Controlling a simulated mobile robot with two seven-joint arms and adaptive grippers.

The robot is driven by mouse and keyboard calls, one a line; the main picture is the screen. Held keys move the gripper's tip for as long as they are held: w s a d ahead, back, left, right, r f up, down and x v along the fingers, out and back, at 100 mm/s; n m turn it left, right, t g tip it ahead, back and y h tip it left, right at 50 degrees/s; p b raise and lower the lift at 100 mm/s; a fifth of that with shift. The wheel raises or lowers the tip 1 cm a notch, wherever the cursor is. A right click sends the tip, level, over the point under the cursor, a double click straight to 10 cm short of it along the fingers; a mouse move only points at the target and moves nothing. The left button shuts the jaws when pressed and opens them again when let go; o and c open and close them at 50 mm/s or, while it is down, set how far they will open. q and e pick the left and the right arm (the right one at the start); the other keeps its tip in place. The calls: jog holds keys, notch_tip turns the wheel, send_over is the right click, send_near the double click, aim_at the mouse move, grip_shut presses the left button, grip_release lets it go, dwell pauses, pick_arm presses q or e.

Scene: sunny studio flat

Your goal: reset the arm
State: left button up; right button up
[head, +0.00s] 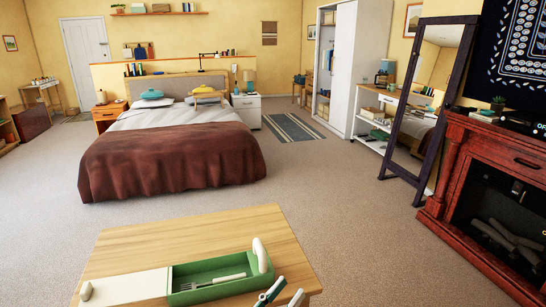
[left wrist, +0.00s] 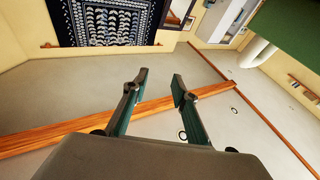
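My left gripper (head: 284,293) shows at the bottom edge of the head view, just right of the green tray, with only its finger ends in the picture. In the left wrist view its two teal-padded fingers (left wrist: 160,92) stand apart with nothing between them, so it is open and empty. My right gripper is not in view. The task names no object.
A wooden table (head: 205,235) is in front of me. A bed (head: 175,155), leaning mirror (head: 425,105) and red fireplace (head: 455,165) stand beyond open carpet.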

pick_arm(q)
jog(key=s+a+f+n+y, duration=0.25)
jog(key=a+f+y, duration=0.55)
jog(key=a+f, duration=0.55)
jog(key=s+a+f+g+y, duration=0.1)
jog(key=s+a+f+g, duration=0.1)
jog(key=s+a+f, duration=0.2)
jog(key=s+a+f+g+y, duration=0.2)
jog(key=s+a+f, duration=0.3)
jog(key=f, duration=0.5)
jog(key=shift+s+a+f+g+y, duration=0.2)
jog(key=shift+s+f+g+y, duration=0.15)
jog(key=shift+s+g, duration=0.45)
